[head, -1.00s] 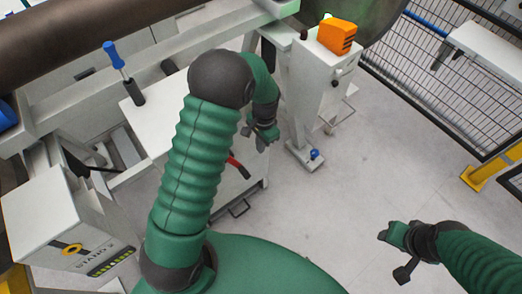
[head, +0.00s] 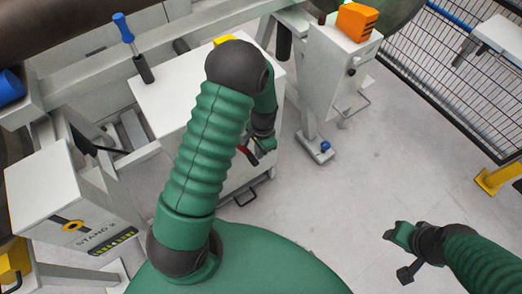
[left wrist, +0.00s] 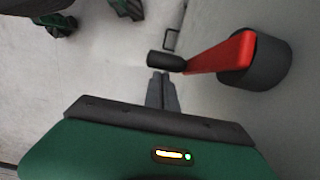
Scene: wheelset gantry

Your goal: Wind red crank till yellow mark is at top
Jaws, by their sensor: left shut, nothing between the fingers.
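The red crank shows in the left wrist view (left wrist: 220,54) as a red arm running from a dark grey round hub (left wrist: 262,62) to a black handle (left wrist: 166,62). In the head view only a small red piece of the crank (head: 248,156) shows beside my left gripper (head: 264,143), on the white cabinet's side. My left gripper's fingers (left wrist: 161,80) are shut and empty, their tips just below the black handle in the picture; contact is unclear. A yellow patch (head: 226,40) shows behind my left arm; I cannot tell whether it is the mark. My right gripper (head: 392,232) hangs over bare floor.
The white cabinet (head: 172,88) stands behind my left arm. A blue-handled tool (head: 124,28) stands upright near its left side. A white post with an orange box (head: 357,21) stands to the right. A mesh fence (head: 440,75) bounds the right. Floor between is clear.

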